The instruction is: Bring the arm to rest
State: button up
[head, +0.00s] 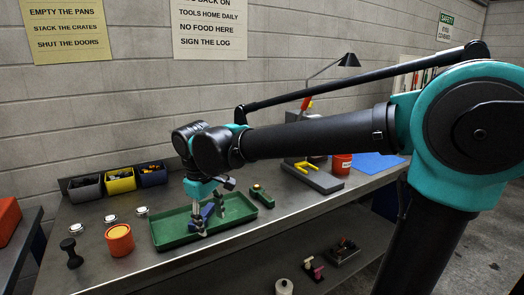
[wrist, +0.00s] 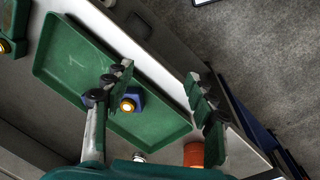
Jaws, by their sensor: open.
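My gripper (head: 204,226) points down over the green tray (head: 162,246) on the workbench, at the end of my outstretched arm. In the wrist view my gripper (wrist: 160,80) has its two fingers well apart with nothing between the pads. A blue block with a round amber top (wrist: 133,103) lies in the tray (wrist: 60,85), beside the left finger and partly hidden by it. In the head view the blue block (head: 208,211) is partly hidden behind my gripper.
A green block (head: 262,196) lies just right of the tray. An orange tub (head: 120,242), a dark dumbbell-shaped piece (head: 72,253) and silver round pieces (head: 110,219) stand left. Bins (head: 120,182) line the back wall. A desk lamp (head: 349,60) and grey stand (head: 318,178) are behind my arm.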

jog(key=w+d+f+m, duration=0.35)
jog(key=d+f, duration=0.25)
jog(key=d, duration=0.5)
jog(key=s+d+f+m+t, duration=0.1)
jog(key=s+d+f+m, duration=0.1)
jog(key=d+f, duration=0.2)
jog(key=s+d+f+m, duration=0.2)
jog(key=d+f+m, duration=0.1)
jog(key=d, duration=0.7)
jog(key=s+d+f+m+t, duration=0.1)
jog(key=s+d+f+m, duration=0.1)
jog(key=d+f, duration=0.3)
jog(key=d+m, duration=0.1)
jog(key=d, duration=0.2)
jog(key=shift+s+f+t+y, duration=0.25)
jog(key=shift+f+t+y, duration=0.05)
jog(key=shift+f+y, duration=0.1)
